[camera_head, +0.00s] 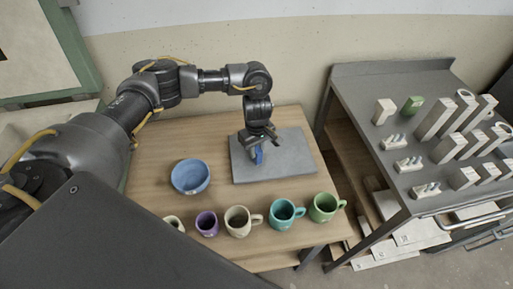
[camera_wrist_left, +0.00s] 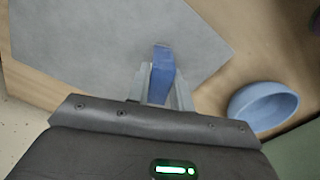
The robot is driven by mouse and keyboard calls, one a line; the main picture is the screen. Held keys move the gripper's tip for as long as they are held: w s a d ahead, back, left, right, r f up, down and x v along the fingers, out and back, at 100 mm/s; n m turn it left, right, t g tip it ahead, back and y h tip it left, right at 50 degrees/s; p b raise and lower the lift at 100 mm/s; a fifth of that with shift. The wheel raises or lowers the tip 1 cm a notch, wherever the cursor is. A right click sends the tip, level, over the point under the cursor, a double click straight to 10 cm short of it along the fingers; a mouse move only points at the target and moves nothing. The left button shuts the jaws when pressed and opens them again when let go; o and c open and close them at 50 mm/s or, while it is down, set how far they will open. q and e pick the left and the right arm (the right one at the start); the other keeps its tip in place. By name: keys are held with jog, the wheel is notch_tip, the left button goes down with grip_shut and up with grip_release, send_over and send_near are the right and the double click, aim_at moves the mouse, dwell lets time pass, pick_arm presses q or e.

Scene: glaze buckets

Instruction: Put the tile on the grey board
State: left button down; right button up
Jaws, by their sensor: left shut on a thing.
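The grey board (camera_head: 295,158) lies flat on the wooden table, toward its far right. My left gripper (camera_head: 258,146) points down over the left part of the board and is shut on a blue tile (camera_head: 259,155). In the left wrist view the tile (camera_wrist_left: 162,72) stands upright between the two fingers (camera_wrist_left: 162,85), with the grey board (camera_wrist_left: 100,40) behind it. I cannot tell whether the tile's lower edge touches the board. My right gripper is in neither view.
A blue bowl (camera_head: 190,176) stands left of the board. A row of mugs, including a purple one (camera_head: 207,223) and a green one (camera_head: 323,207), lines the table's near edge. A grey metal cart (camera_head: 400,190) with pale blocks stands to the right.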

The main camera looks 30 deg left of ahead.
aim_at(257, 149)
pick_arm(q)
jog(key=shift+f+b, duration=0.25)
jog(key=shift+b, duration=0.05)
jog(key=c, duration=1.2)
grip_release()
jog(key=shift+r, duration=0.1)
jog(key=shift+c, duration=0.2)
jog(key=shift+r+p, duration=0.3)
jog(key=shift+r, duration=0.2)
notch_tip(257, 149, up, 11)
jog(key=b, duration=0.1)
jog(key=shift+r, duration=0.2)
jog(key=shift+s, duration=0.1)
